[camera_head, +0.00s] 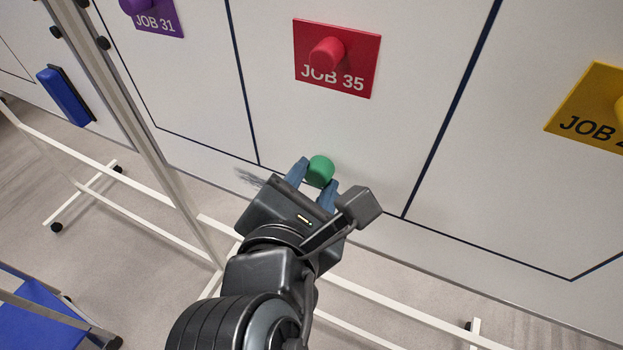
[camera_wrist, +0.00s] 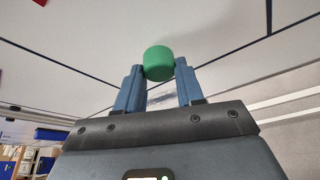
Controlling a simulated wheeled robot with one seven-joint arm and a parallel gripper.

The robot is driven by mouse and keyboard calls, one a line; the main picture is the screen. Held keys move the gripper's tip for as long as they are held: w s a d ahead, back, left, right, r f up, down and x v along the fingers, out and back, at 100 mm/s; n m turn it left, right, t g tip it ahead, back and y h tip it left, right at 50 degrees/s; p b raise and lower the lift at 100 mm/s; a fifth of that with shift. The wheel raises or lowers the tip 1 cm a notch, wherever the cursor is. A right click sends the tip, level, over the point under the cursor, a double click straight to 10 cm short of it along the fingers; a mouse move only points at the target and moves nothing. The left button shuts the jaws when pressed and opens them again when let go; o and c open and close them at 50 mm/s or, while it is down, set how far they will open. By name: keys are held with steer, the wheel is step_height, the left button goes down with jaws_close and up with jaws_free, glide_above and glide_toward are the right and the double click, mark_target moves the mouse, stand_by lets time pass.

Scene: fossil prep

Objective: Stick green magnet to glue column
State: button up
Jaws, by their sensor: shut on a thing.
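A green magnet (camera_head: 320,171), a short round cylinder, is between the fingers of my gripper (camera_head: 312,184) in the head view. My gripper is shut on it, in front of the lower edge of a white board (camera_head: 330,130). In the wrist view, the green magnet (camera_wrist: 159,63) sits at the tips of the blue fingers (camera_wrist: 160,80). I cannot tell whether the magnet touches the board. Dark lines divide the board into columns. No column label can be read as glue in these views.
Above my gripper, a red magnet (camera_head: 327,56) holds a red JOB 35 card (camera_head: 358,75). A purple card (camera_head: 160,22) is at upper left and a yellow card (camera_head: 590,105) at right. A blue eraser (camera_head: 66,95) is on the left. White frame legs (camera_head: 110,190) stand below the board.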

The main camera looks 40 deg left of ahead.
steer(key=shift+w+a+p, duration=0.2)
steer(key=shift+w+p, duration=0.2)
steer(key=shift+w, duration=0.35)
stand_by(0.6)
steer(key=o, duration=0.8)
steer(key=s, duration=0.2)
steer(key=s+d+p, duration=0.1)
steer(key=s, duration=0.1)
steer(key=s+p, duration=0.1)
steer(key=s, duration=0.1)
steer(key=shift+s+d, duration=0.3)
steer(key=shift+s, duration=0.1)
